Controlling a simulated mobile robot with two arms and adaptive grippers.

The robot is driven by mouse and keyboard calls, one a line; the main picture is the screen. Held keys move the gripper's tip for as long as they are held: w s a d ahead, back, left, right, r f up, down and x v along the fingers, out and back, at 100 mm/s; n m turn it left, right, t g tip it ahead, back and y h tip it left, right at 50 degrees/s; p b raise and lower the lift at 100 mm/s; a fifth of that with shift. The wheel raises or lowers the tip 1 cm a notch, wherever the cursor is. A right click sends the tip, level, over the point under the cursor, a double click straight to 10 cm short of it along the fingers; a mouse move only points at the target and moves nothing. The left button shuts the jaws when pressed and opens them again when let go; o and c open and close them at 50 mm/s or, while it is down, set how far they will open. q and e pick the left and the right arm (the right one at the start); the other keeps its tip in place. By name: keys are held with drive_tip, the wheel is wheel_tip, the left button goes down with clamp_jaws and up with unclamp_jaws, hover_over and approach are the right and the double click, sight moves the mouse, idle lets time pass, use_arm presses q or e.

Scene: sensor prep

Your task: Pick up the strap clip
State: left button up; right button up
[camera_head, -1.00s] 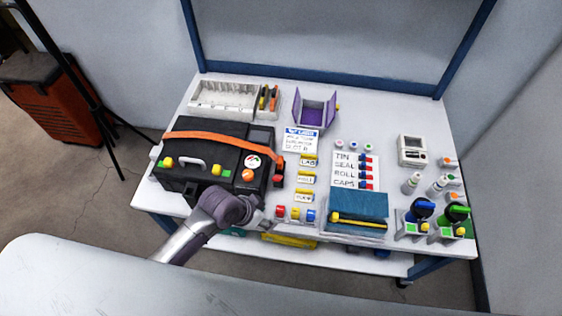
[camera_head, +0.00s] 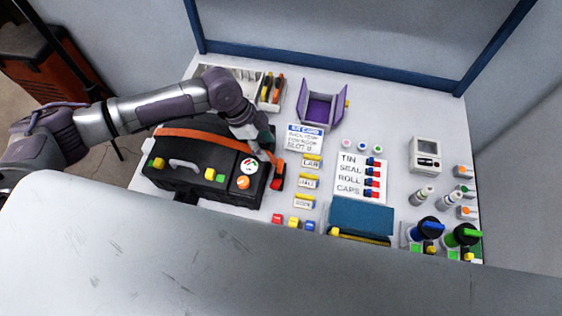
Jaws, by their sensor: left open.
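An orange strap (camera_head: 190,133) lies across the black case (camera_head: 195,185) on the table. At its right end a red and black clip (camera_head: 277,180) hangs by the case's right side; I take it for the strap clip. My left gripper (camera_head: 265,142) is open above the back right corner of the case, just behind the clip and apart from it. The forearm hides part of the case's back, and the fingertips are small and partly hidden. My right gripper is out of view.
A purple open box (camera_head: 320,105) stands at the back, with a tool holder (camera_head: 271,92) to its left. Yellow-topped labelled blocks (camera_head: 308,182) and a sign (camera_head: 304,138) stand right of the clip. A blue case (camera_head: 361,218) lies at the front.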

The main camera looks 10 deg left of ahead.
sight(279, 163)
use_arm(q)
drive_tip(key=shift+x, duration=3.25)
drive_tip(key=x, duration=0.3)
drive_tip(key=shift+d+f, duration=0.15)
drive_tip(key=shift+f, duration=0.2)
drive_tip(key=c, duration=0.7)
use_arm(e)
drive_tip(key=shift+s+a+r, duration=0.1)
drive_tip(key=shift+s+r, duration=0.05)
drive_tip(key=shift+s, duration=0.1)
